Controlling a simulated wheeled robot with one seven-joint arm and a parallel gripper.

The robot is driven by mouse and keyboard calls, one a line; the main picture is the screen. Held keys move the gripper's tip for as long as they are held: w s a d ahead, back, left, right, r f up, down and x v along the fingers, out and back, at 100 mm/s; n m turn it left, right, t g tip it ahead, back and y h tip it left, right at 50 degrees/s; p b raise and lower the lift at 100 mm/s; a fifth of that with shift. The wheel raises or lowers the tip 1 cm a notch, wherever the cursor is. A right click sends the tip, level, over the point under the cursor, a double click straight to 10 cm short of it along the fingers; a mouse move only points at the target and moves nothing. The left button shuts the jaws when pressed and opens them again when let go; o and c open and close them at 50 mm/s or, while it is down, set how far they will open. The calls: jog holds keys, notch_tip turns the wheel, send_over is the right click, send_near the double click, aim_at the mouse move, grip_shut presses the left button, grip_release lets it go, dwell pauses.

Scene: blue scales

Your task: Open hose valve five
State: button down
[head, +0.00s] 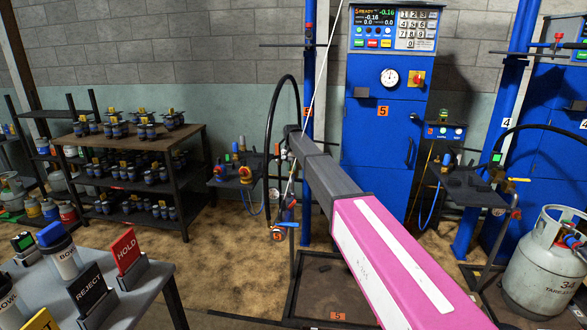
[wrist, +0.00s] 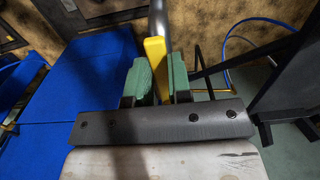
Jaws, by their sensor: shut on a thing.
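My gripper (wrist: 158,78) is shut on a yellow lever (wrist: 155,62), which stands between its two green finger pads in the wrist view. In the head view a black hose (head: 269,130) loops down at station five, left of the blue post, to fittings with a blue handle (head: 286,225) and an orange tag "5" (head: 277,236). My arm reaches toward this spot, and my gripper's fingers are not clear there. I cannot tell whether the valve is open.
The blue scale cabinet five (head: 385,150) stands behind my arm, its display lit. A small side shelf (head: 232,178) is left of the hose. A sign table (head: 150,285) is at front left, a grey gas cylinder (head: 545,265) at right. Brown floor between is partly clear.

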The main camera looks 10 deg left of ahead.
aim_at(292, 169)
jog(key=shift+a, duration=0.1)
dwell(0.4)
jog(key=c, duration=1)
grip_release()
jog(key=shift+c, duration=0.2)
jog(key=shift+r, duration=0.1)
notch_tip(292, 169, up, 11)
jog(key=shift+f, duration=0.2)
jog(key=s+d+f, duration=2)
jog(key=s+d, duration=0.2)
jog(key=d, duration=0.1)
jog(key=s+d+f, duration=0.2)
jog(key=s+d, duration=0.2)
jog(key=s, duration=0.4)
jog(key=s+d+f, duration=0.3)
jog(key=s+d, duration=0.1)
jog(key=s, duration=0.4)
jog(key=s+d+f, duration=0.3)
jog(key=s+d, duration=0.2)
jog(key=s, duration=0.3)
jog(key=shift+s, duration=0.4)
